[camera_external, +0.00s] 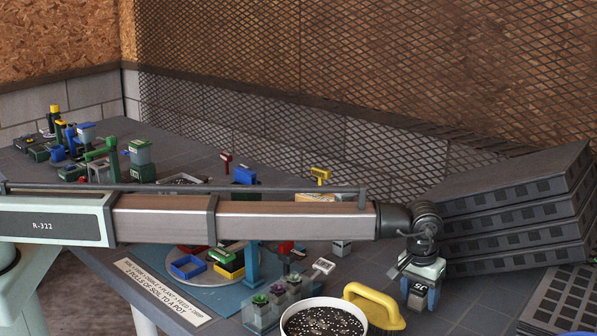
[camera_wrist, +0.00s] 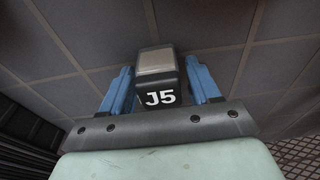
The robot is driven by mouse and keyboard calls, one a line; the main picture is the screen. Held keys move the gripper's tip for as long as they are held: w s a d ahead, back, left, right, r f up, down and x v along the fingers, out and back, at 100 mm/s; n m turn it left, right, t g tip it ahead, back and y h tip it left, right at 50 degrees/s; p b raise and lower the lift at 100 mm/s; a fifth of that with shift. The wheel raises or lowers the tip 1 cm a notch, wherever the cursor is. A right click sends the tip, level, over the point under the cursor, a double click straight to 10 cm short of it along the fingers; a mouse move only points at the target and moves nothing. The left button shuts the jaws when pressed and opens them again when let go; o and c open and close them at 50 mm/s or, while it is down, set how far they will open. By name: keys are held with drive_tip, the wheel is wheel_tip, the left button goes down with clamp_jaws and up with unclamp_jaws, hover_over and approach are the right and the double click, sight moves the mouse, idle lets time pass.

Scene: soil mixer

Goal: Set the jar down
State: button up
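A dark block-like jar (camera_wrist: 160,92) marked "J5" with a grey panel sits between the blue fingers of my gripper (camera_wrist: 161,88) in the wrist view. A finger flanks it on each side, and it looks gripped. In the external view my gripper (camera_external: 420,296) points down at the right end of my arm, with the jar (camera_external: 419,289) between its fingers. The jar is low over the grey tabletop (camera_external: 480,300); I cannot tell whether its underside touches.
Stacked dark trays (camera_external: 515,215) stand just right of my gripper. A yellow-handled brush (camera_external: 373,305) and a white pot of soil (camera_external: 323,318) are close on its left. A cell tray (camera_external: 565,305) lies at front right. Green and blue containers (camera_external: 140,152) stand at back left.

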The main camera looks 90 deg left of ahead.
sight(411, 284)
drive_tip(key=shift+o, duration=0.8)
wheel_tip(411, 284, up, 12)
drive_tip(key=s+d, duration=0.1)
drive_tip(key=shift+s+d, duration=0.1)
drive_tip(key=shift+d, duration=0.05)
